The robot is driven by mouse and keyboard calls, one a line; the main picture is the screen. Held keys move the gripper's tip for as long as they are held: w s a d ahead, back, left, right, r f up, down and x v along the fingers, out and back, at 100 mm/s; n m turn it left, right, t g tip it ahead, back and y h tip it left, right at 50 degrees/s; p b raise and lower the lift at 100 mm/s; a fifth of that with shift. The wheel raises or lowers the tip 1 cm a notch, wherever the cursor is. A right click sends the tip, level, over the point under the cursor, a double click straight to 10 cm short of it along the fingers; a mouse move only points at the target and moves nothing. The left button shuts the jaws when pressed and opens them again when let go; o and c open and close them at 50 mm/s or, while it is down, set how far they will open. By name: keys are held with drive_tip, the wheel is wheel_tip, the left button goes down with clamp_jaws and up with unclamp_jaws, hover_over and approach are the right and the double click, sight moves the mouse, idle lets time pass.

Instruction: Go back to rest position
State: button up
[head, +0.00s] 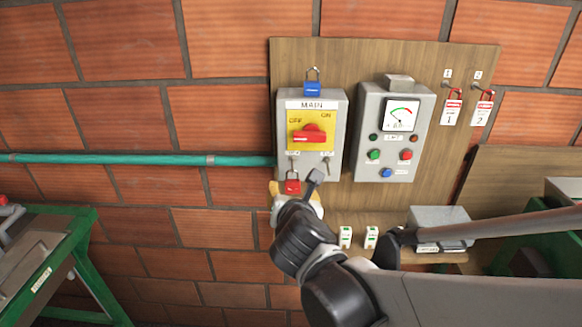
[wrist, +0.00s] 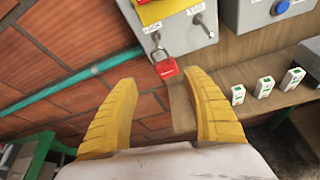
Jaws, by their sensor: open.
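My gripper (wrist: 162,118) is open and empty, with its two yellow fingers apart in the wrist view. In the head view my gripper (head: 296,190) is just below the MAIN switch box (head: 283,120), partly hidden by my own wrist. A red padlock (head: 292,183) hangs at the lower left of that box. In the wrist view the red padlock (wrist: 166,69) is beyond and between the fingertips, apart from both. The red rotary handle (head: 310,134) on the yellow plate lies roughly level. A blue padlock (head: 312,88) hangs on top of the box.
A meter panel (head: 372,125) with buttons stands right of the box. Small white blocks (head: 371,237) and a grey box (head: 440,218) sit on the shelf below. A green-framed table (head: 60,225) is at left.

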drive_tip(key=s+d+f+m+g+h+b, duration=0.15)
drive_tip(key=s+d+f+m+b, duration=0.25)
drive_tip(key=d+m, duration=0.4)
drive_tip(key=s+d+f+m+g+h+b, duration=0.1)
drive_tip(key=s+d+f+m+g+b, duration=0.15)
drive_tip(key=s+d+f+m, duration=0.5)
drive_tip(key=s+d+f+m+g+y+b, duration=0.1)
drive_tip(key=s+m, duration=0.3)
drive_tip(key=m, duration=0.5)
drive_tip(key=s+d+f+m+g+b, duration=0.1)
drive_tip(key=s+f+m+b, duration=0.3)
drive_tip(key=m, duration=0.5)
drive_tip(key=shift+s+d+f+g+y+b, duration=0.15)
drive_tip(key=shift+d+f+g+y+b, duration=0.05)
drive_tip(key=shift+d+g+y+b, duration=0.2)
